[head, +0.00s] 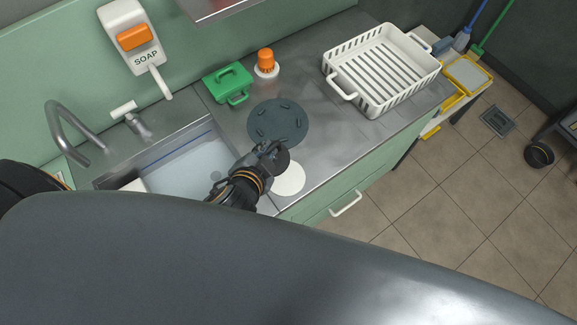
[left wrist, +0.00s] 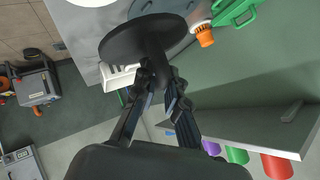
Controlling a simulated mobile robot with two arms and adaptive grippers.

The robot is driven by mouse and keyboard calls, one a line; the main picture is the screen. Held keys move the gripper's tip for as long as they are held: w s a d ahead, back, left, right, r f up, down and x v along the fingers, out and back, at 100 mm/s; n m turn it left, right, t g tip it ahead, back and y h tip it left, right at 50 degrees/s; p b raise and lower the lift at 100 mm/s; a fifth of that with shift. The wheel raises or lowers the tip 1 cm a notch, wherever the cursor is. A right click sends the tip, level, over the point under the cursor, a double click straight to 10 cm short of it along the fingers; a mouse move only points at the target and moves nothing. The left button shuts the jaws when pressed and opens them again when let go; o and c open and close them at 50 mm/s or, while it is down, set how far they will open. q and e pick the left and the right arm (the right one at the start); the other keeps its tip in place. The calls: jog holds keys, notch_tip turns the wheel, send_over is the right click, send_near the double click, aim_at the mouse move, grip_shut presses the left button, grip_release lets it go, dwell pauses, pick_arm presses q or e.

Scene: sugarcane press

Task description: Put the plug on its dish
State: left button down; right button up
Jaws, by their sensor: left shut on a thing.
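The plug (head: 283,160) is a dark round disc with a stem. I cannot tell the height of the plug above the counter. My right gripper is not in view.
The sink (head: 223,128) holds cloudy water, left of the gripper. A dark round mat (head: 277,122) lies behind the plug. A green caddy (head: 228,84), an orange-topped item (head: 266,62) and a white rack (head: 382,68) stand farther back. Counter right of the dish is clear.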

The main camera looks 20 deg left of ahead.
pick_arm(q)
jog(key=s+d+r+m+h+p, duration=0.15)
jog(key=s+d+p, duration=0.45)
jog(key=s, duration=0.6)
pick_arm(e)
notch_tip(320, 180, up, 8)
pick_arm(q)
jog(key=b, duration=0.6)
send_over(283, 178)
jog(key=shift+m+h, duration=0.35)
jog(key=f, duration=0.9)
jog(key=shift+s+d+f, duration=0.15)
jog(key=shift+s+f, duration=0.2)
jog(key=shift+f, duration=0.05)
jog(key=shift+w+f, duration=0.2)
jog(key=shift+f, duration=0.1)
notch_tip(283, 178, down, 3)
jog(key=b, duration=0.4)
jog(key=shift+w+f, duration=0.1)
jog(key=shift+f, duration=0.1)
jog(key=shift+r, duration=0.15)
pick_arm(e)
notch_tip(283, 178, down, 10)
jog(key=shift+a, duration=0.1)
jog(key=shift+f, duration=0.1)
pick_arm(q)
jog(key=c, duration=1.4)
grip_release()
